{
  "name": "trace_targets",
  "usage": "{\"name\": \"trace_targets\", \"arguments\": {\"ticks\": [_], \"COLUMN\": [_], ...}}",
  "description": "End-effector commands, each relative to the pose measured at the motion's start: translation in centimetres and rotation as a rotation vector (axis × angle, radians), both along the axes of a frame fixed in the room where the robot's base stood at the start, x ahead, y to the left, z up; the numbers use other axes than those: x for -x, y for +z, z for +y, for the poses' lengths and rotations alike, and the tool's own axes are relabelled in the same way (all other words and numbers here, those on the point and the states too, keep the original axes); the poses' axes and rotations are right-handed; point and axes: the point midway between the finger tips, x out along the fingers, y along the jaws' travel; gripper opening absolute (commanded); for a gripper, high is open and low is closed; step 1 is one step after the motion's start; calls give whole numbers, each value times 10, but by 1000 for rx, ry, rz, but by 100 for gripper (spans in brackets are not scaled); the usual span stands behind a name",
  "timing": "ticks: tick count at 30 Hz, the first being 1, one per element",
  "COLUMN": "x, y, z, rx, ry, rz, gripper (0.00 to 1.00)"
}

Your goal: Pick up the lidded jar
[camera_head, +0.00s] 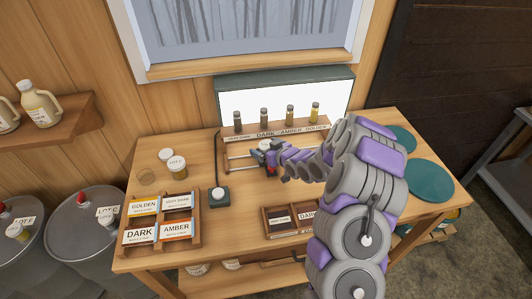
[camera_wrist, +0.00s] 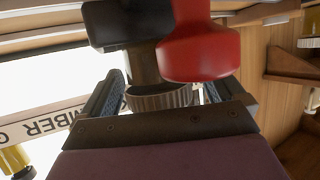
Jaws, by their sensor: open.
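My gripper (camera_head: 264,157) is at the rack below the light box in the head view, and its fingers hide most of what is there. In the wrist view my gripper (camera_wrist: 166,90) is open. A ridged, pale round lid (camera_wrist: 160,98) shows between its two finger pads, partly covered by a dark part and a red rounded part in front. I cannot tell whether the pads touch it.
A labelled sorting tray (camera_head: 160,222) lies at front left, with a small black device (camera_head: 217,195) beside it. Several sample bottles (camera_head: 290,115) stand above the rack. A smaller tray (camera_head: 283,218) is at front centre. Green discs (camera_head: 428,180) lie at right.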

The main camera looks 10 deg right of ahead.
Motion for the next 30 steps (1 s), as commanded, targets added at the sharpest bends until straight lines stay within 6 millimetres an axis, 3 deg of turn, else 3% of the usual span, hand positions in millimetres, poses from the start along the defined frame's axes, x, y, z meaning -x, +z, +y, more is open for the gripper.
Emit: {"name": "trace_targets", "arguments": {"ticks": [4,25,30], "x": [0,0,1], "y": [0,0,1], "z": [0,0,0], "rx": [-1,-1,0], "ry": [0,0,0], "rz": [0,0,0], "gripper": [95,28,26]}}
